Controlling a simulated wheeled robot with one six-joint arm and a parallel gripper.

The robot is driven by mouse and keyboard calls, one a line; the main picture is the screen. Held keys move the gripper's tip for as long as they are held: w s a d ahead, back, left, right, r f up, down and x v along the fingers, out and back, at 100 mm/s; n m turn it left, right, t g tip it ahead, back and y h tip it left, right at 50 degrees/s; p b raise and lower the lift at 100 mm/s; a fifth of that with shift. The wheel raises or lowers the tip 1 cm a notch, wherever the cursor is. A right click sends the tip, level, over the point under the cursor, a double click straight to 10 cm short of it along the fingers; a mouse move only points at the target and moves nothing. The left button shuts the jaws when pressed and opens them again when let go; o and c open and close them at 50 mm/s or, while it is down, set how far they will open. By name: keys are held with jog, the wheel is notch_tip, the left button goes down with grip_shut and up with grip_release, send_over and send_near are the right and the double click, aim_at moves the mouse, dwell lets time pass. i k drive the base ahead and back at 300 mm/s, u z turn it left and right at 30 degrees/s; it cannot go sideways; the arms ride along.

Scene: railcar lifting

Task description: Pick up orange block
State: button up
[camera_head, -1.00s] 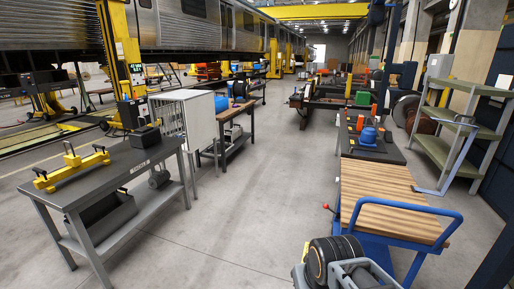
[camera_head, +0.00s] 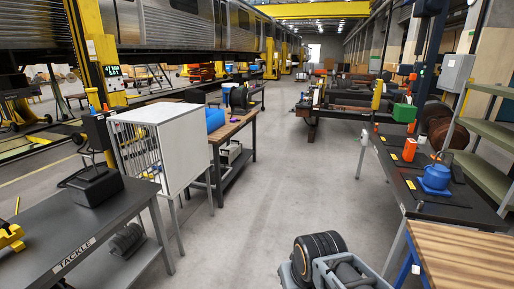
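An orange block (camera_head: 409,149) stands upright on the dark bench (camera_head: 445,211) at the right. It is behind and left of a blue rounded part (camera_head: 436,178), apart from it. Parts of my own arm show at the bottom centre, well short of the bench. My gripper's fingers cannot be made out, so I cannot see whether they hold anything.
A wooden-topped cart (camera_head: 470,262) stands at the near right. A green box (camera_head: 404,113) is farther back. At left are a TACKLE table (camera_head: 105,215), a white cabinet (camera_head: 170,130) and a wooden-topped workbench (camera_head: 228,132). The middle floor aisle is clear.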

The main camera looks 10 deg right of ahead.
aim_at(408, 153)
jog(key=z, duration=0.15)
jog(key=i, duration=2.45)
jog(key=z, duration=1.05)
jog(key=i, duration=2.05)
jog(key=z, duration=1.45)
jog(key=i, duration=1.15)
jog(key=z, duration=0.35)
